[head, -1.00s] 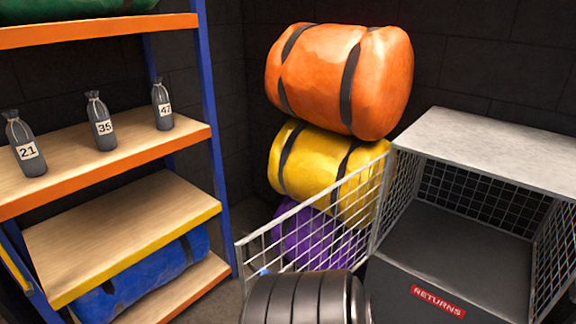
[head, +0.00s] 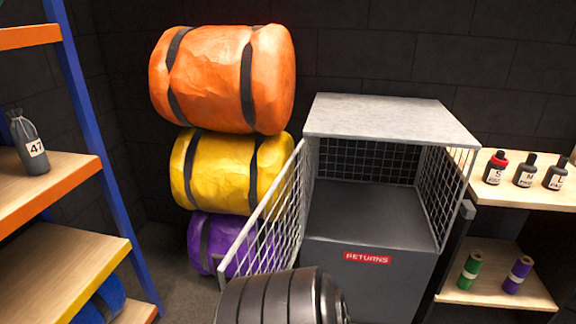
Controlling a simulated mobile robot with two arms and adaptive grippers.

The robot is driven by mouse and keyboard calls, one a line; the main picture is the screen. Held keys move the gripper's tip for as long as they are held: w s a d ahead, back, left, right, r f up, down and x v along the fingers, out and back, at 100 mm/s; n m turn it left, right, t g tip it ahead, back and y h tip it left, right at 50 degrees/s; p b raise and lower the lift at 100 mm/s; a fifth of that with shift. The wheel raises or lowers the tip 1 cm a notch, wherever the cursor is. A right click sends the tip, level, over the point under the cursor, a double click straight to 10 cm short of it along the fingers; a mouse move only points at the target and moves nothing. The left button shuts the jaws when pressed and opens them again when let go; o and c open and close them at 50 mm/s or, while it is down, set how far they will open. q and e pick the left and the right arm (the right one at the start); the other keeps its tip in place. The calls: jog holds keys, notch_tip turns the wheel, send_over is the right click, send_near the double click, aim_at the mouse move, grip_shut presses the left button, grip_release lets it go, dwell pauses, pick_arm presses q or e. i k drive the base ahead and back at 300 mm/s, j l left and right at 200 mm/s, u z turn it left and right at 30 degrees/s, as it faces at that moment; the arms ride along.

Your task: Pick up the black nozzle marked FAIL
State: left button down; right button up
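Several small black nozzle-like items stand upright on the top board of a wooden shelf at the right edge. Neither of my grippers is in view.
A cage marked RETURNS (head: 367,258) stands mid-view, its mesh door (head: 265,225) swung open to the left. Orange (head: 215,80), yellow (head: 222,170) and purple (head: 215,240) rolls are stacked behind. Green (head: 469,272) and purple tubes (head: 517,275) stand on the lower right shelf. A blue-orange rack (head: 85,180) is left.

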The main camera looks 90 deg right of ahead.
aim_at(493, 174)
jog(key=i+z, duration=0.1)
jog(key=z, duration=0.35)
jog(key=i+z, duration=0.15)
jog(key=z, duration=0.25)
jog(key=i+z, duration=0.1)
jog(key=z, duration=0.35)
jog(key=i+j+z, duration=0.1)
jog(key=z, duration=0.35)
jog(key=i+j+z, duration=0.1)
jog(key=z, duration=0.35)
